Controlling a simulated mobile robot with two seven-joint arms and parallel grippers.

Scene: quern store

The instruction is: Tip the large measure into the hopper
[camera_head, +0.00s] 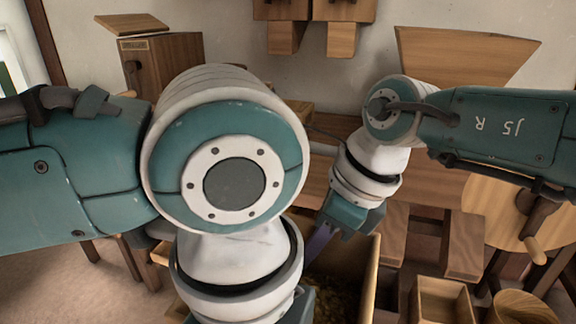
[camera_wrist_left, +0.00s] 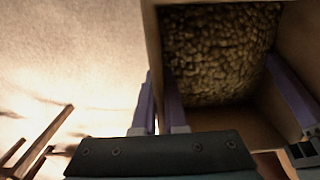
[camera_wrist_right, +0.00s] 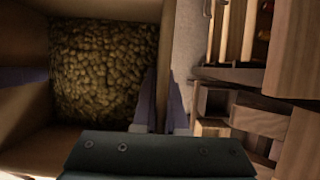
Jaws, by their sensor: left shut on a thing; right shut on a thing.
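The large measure is an open wooden box (camera_head: 372,285), partly hidden behind my left arm in the head view. Its grain-like filling (camera_wrist_left: 220,50) shows inside it in the left wrist view and also in the right wrist view (camera_wrist_right: 105,70). My left gripper (camera_wrist_left: 158,108) is shut on one side wall of the box, one finger inside and one outside. My right gripper (camera_wrist_right: 163,105) is shut on the opposite wall the same way; its finger shows in the head view (camera_head: 320,241). A flared wooden piece (camera_head: 460,55) at the back right looks like the hopper, its opening not visible.
A wooden bin (camera_head: 165,65) with a slanted lid stands at the back left. Wooden boxes (camera_head: 345,12) hang on the wall. A small open box (camera_head: 445,300) and a round tub (camera_head: 520,308) are at the lower right, near a round wooden disc (camera_head: 505,210).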

